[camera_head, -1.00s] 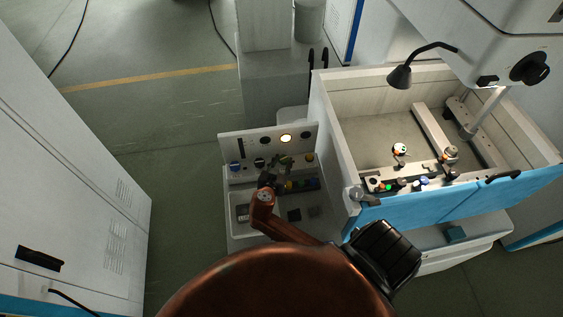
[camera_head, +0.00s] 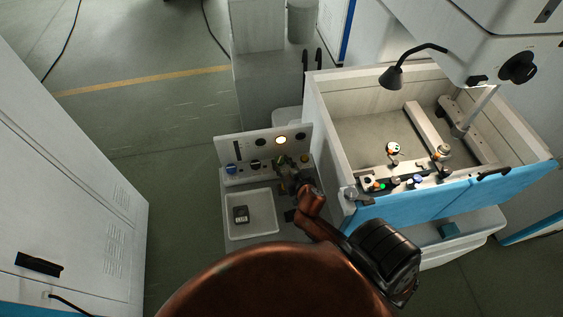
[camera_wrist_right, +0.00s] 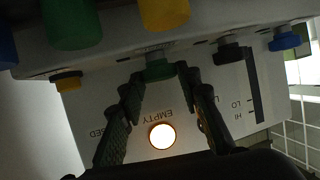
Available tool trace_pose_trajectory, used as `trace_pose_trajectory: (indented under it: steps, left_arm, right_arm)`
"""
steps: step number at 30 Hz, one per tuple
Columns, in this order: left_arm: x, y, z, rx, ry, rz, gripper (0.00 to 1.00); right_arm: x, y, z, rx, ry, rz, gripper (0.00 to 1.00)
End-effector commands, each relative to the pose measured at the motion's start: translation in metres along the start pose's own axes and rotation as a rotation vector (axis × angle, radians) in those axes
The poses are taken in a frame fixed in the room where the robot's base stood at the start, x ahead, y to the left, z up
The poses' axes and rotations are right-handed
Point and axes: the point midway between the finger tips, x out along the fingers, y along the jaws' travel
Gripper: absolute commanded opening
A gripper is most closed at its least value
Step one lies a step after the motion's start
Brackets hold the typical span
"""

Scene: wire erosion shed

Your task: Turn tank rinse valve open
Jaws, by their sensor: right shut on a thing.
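My right gripper (camera_head: 290,182) is at the small valve panel (camera_head: 228,148), left of the blue-fronted machine tank. In the right wrist view, the fingers of the right gripper (camera_wrist_right: 162,80) come up from below and close in on a green knob (camera_wrist_right: 158,68) under a pale ledge. The knob sits between the fingertips. In the head view my wrist and fingers cover much of this spot, and green parts (camera_head: 282,160) show just above them. A lit round lamp (camera_wrist_right: 161,136) is on the panel beside the upside-down word EMPTY. My left gripper is out of view.
In the wrist view, a black knob (camera_wrist_right: 228,52), a blue knob (camera_wrist_right: 285,38) and a small yellow knob (camera_wrist_right: 67,80) flank the green one. The tank wall (camera_head: 330,150) is close on the right.

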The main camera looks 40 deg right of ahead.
Motion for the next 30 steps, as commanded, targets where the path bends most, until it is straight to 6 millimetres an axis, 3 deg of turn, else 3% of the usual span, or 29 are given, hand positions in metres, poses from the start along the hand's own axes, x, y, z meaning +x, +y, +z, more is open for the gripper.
trace_pose_trajectory:
  steps: [16,17,24,30]
  left_arm:
    - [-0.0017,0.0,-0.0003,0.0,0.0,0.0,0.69]
    - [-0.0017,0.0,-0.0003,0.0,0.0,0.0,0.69]
    - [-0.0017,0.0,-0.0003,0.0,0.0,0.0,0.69]
    - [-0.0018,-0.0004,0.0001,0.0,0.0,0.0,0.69]
  right_arm:
    - [0.0002,0.0012,0.0027,-0.009,-0.005,-0.019,0.07]
    - [0.0002,0.0012,0.0028,-0.009,-0.005,-0.019,0.33]
    - [0.0003,0.0007,0.0016,-0.009,-0.003,-0.02,0.49]
    - [0.0003,0.0006,0.001,-0.009,-0.002,-0.02,0.49]
